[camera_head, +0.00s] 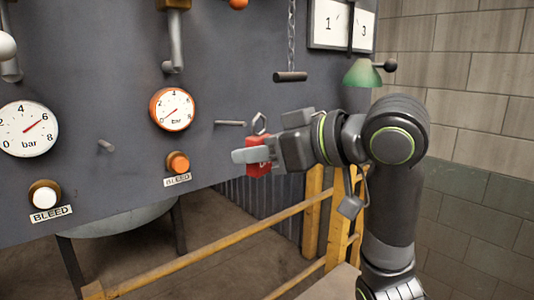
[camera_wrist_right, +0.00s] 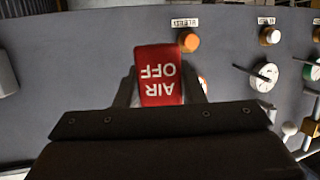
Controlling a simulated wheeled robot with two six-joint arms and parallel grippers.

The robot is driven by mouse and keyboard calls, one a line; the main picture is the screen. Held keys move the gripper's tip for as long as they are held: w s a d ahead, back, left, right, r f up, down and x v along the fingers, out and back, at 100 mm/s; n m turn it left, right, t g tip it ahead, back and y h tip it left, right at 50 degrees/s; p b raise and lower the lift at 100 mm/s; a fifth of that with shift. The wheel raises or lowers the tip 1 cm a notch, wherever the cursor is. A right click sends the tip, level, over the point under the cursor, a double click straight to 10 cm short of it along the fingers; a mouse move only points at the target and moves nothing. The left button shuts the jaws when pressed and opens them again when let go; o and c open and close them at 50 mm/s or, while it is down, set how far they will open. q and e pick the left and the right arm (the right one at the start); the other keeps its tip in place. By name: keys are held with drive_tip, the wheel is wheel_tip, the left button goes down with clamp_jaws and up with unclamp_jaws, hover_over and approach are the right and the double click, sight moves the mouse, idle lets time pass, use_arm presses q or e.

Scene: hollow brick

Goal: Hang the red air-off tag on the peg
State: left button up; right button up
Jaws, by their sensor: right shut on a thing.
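The red air-off tag (camera_head: 262,170) is held in my right gripper (camera_head: 252,156), which is shut on it. A metal hanging loop (camera_head: 259,123) stands up above the tag. A thin grey peg (camera_head: 230,123) sticks out from the panel just left of the loop. The loop's gap in depth from the peg is hard to tell. In the right wrist view the tag (camera_wrist_right: 158,72) sits between the fingers with its lettering upside down. My fingers hide part of the tag in the head view. My left gripper is not in view.
The dark panel (camera_head: 90,100) carries a white gauge (camera_head: 27,129), an orange-rimmed gauge (camera_head: 172,109), bleed buttons and a short stub (camera_head: 106,146). A chain with a dark handle (camera_head: 290,77) hangs above my gripper. A yellow rail (camera_head: 215,250) runs below.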

drive_tip(key=w+a+f+b, duration=0.1)
drive_tip(key=w+a, duration=0.2)
drive_tip(key=w, duration=0.2)
drive_tip(key=shift+a+f+b, duration=0.2)
drive_tip(key=shift+a+b, duration=0.1)
drive_tip(key=shift+a, duration=0.1)
idle(0.4)
drive_tip(key=shift+w, duration=0.15)
idle(0.4)
drive_tip(key=o, duration=1)
drive_tip(key=shift+o, duration=0.2)
drive_tip(key=shift+d, duration=0.1)
